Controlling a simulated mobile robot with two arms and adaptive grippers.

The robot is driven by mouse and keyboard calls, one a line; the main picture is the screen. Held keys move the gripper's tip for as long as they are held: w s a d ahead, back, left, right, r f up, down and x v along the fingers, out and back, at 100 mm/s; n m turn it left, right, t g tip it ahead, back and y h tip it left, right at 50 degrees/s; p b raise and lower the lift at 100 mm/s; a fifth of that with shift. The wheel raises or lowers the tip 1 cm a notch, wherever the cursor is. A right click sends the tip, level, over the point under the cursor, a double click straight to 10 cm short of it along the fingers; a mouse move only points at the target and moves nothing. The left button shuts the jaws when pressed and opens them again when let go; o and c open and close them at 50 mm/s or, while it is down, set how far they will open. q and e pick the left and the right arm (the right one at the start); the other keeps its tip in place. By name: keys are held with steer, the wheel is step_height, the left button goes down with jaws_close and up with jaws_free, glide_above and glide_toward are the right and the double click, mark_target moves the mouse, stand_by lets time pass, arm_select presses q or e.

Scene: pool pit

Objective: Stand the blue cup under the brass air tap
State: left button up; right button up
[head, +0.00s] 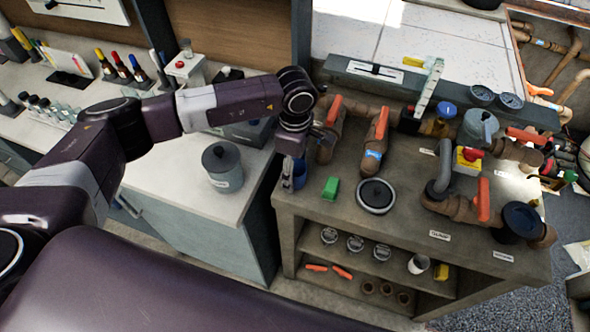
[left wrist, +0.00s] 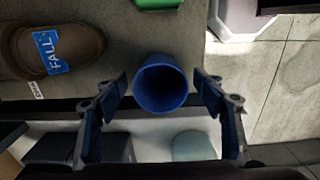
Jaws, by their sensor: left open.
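The blue cup (left wrist: 162,90) shows in the left wrist view with its open rim toward the camera, between the spread fingers of my left gripper (left wrist: 161,84). Gaps show on both sides of it. In the head view my left gripper (head: 291,183) points down at the left edge of the pipe bench, and a part of the blue cup (head: 300,172) shows beside it; the rest is hidden. A brass-coloured fitting (head: 433,127), perhaps the brass air tap, is at the back of the bench near a blue round cap. My right gripper is not in view.
A green block (head: 331,188) lies near the cup on the bench (head: 400,215). Brown pipes with orange-handled valves (head: 376,135) and a round black-and-white lid (head: 376,195) stand further right. A grey lidded pot (head: 223,168) is on the white counter at left.

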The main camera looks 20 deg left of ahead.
arm_select(q)
steer(key=shift+f, duration=0.3)
steer(key=c, duration=1.2)
steer(key=shift+o, duration=0.2)
steer(key=shift+r, duration=0.1)
